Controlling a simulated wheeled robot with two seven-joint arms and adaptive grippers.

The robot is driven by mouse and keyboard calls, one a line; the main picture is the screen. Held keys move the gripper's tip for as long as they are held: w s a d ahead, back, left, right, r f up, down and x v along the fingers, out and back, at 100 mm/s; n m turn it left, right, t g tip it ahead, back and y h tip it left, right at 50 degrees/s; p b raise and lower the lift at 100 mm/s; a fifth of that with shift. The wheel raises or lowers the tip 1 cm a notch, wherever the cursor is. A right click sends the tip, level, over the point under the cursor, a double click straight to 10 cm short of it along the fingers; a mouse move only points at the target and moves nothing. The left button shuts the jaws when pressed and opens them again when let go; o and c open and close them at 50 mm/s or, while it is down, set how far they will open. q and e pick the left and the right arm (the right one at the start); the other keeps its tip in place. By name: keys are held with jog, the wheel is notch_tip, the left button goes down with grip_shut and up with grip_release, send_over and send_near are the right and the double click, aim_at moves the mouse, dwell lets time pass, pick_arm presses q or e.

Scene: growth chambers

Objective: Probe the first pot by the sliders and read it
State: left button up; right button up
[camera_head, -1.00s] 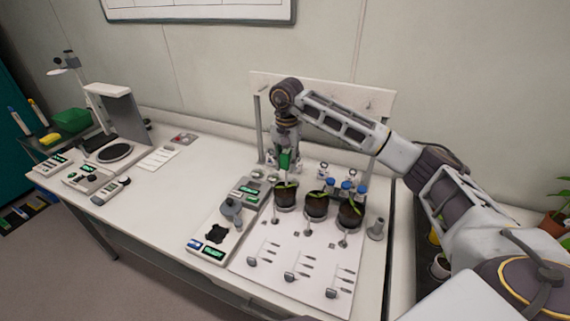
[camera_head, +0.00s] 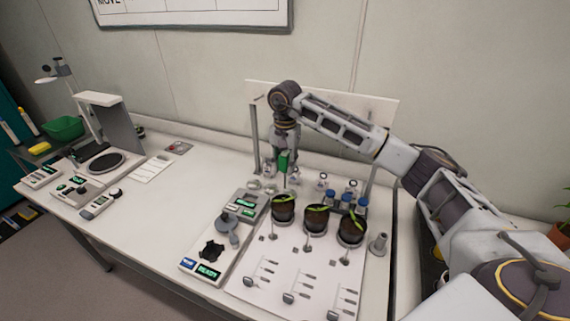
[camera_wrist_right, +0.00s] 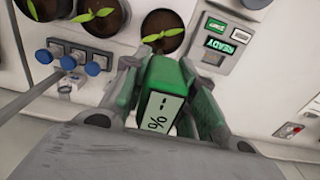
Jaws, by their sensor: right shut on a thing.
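My right gripper (camera_head: 285,150) is shut on a green probe meter (camera_head: 284,161) and holds it upright above the back rim of the leftmost pot. In the right wrist view the meter (camera_wrist_right: 160,105) sits between the fingers; its pale display shows a dash and a percent sign. Three dark pots with green seedlings stand in a row: the left pot (camera_head: 283,211), the middle pot (camera_head: 315,222) and the right pot (camera_head: 350,231). The sliders (camera_head: 289,297) are at the front of the white board (camera_head: 250,290). Whether the probe tip touches soil cannot be told. My left gripper is not in view.
A back panel (camera_head: 330,105) rises behind. The table's left middle is clear.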

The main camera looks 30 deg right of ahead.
aim_at(285, 187)
jog(key=shift+f, duration=0.15)
jog(key=shift+f+b, duration=0.85)
jog(key=shift+f, duration=0.55)
jog(key=shift+f+b, duration=0.6)
jog(key=shift+f, duration=0.65)
jog(key=shift+f+b, duration=1.75)
jog(key=shift+f, duration=0.65)
dwell(0.6)
dwell(0.4)
jog(key=o, duration=1.1)
jog(key=shift+o, duration=0.2)
